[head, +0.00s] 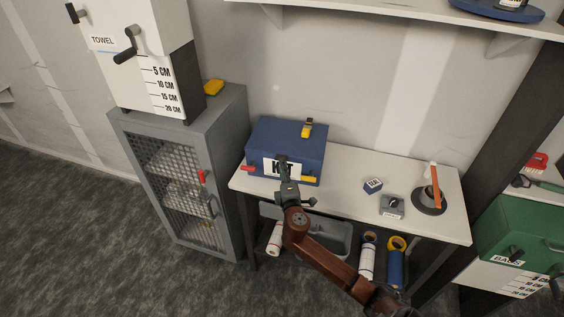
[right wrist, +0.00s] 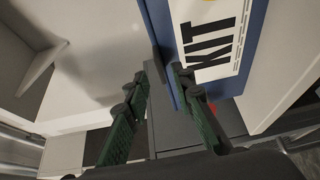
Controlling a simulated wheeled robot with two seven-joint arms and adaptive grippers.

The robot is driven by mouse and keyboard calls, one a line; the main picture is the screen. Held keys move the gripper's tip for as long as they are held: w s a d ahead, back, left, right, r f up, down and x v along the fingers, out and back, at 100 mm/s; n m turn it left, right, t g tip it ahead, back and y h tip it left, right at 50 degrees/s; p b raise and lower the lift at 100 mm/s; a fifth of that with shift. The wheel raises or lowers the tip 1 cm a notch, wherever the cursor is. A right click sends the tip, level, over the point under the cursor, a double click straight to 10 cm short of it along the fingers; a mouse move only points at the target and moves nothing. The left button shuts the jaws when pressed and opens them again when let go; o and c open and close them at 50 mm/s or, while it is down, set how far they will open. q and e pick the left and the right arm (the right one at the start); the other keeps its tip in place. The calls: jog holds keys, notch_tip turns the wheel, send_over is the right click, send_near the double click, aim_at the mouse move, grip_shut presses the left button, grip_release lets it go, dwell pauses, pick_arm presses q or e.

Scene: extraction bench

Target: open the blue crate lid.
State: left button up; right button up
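The blue crate (head: 262,140) stands on the white bench against the wall, its lid down. A white label reading KIT (head: 271,167) is on its front, with a red piece (head: 248,168) at the left and a yellow piece (head: 308,179) at the right. My right gripper (head: 286,168) is in front of the label and hides part of it. In the right wrist view its two fingers (right wrist: 158,90) are apart, with nothing clearly held between them. The crate's blue edge (right wrist: 163,45) is close to the fingertips; I cannot tell whether they touch. My left gripper is not in view.
A yellow and dark item (head: 307,129) is on the crate's top. A small blue box (head: 373,186), a grey device (head: 392,207) and a dark round holder (head: 429,200) stand right on the bench. A grey mesh cabinet (head: 185,175) is at left, a shelf (head: 410,12) above.

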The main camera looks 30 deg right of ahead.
jog(key=x, duration=0.3)
jog(key=shift+w+d, duration=0.15)
jog(key=shift+w, duration=0.1)
jog(key=shift+c, duration=0.6)
grip_shut()
